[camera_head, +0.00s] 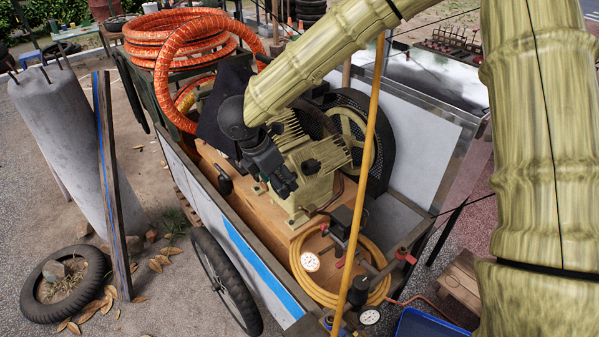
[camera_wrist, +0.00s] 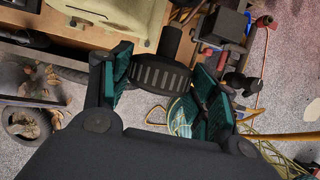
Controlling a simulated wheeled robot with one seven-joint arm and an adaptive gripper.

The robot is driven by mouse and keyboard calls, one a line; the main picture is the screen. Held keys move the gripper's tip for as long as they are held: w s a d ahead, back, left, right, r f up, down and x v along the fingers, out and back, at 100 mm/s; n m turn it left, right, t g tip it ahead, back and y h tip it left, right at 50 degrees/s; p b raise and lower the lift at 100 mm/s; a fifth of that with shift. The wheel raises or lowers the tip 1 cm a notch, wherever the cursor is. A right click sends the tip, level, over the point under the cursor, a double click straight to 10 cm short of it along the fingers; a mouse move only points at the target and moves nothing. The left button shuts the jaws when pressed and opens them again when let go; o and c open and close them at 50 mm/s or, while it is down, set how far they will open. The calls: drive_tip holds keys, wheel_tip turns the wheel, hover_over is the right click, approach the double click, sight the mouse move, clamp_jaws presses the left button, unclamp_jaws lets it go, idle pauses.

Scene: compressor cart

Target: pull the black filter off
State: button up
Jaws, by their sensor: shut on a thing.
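In the wrist view the black filter (camera_wrist: 160,76), a ribbed dark body with a narrower neck, sits between the two teal-padded fingers of my gripper (camera_wrist: 165,80). My gripper is shut on it. The neck points up in the picture, towards the compressor side; whether it still touches a fitting I cannot tell. In the head view my gripper (camera_head: 280,182) is in front of the beige compressor (camera_head: 313,168), above the wooden deck. The filter cannot be told apart from the dark fingers there.
The compressor stands on the cart's wooden deck (camera_head: 215,160) beside a large belt wheel (camera_head: 355,140). A yellow hose coil (camera_head: 305,278), gauges (camera_head: 310,261) and red-handled valves are at the front. A thin yellow pole (camera_head: 361,170) rises right of my gripper. Orange hose (camera_head: 180,75) lies behind.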

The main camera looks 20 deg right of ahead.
drive_tip(key=a+r, duration=0.1)
drive_tip(key=a, duration=0.1)
drive_tip(key=s+a+r+p, duration=0.1)
drive_tip(key=r, duration=0.1)
drive_tip(key=shift+s+a+p, duration=0.2)
drive_tip(key=shift+a+p, duration=0.1)
drive_tip(key=shift+a, duration=0.1)
drive_tip(key=shift+d, duration=0.1)
idle(0.5)
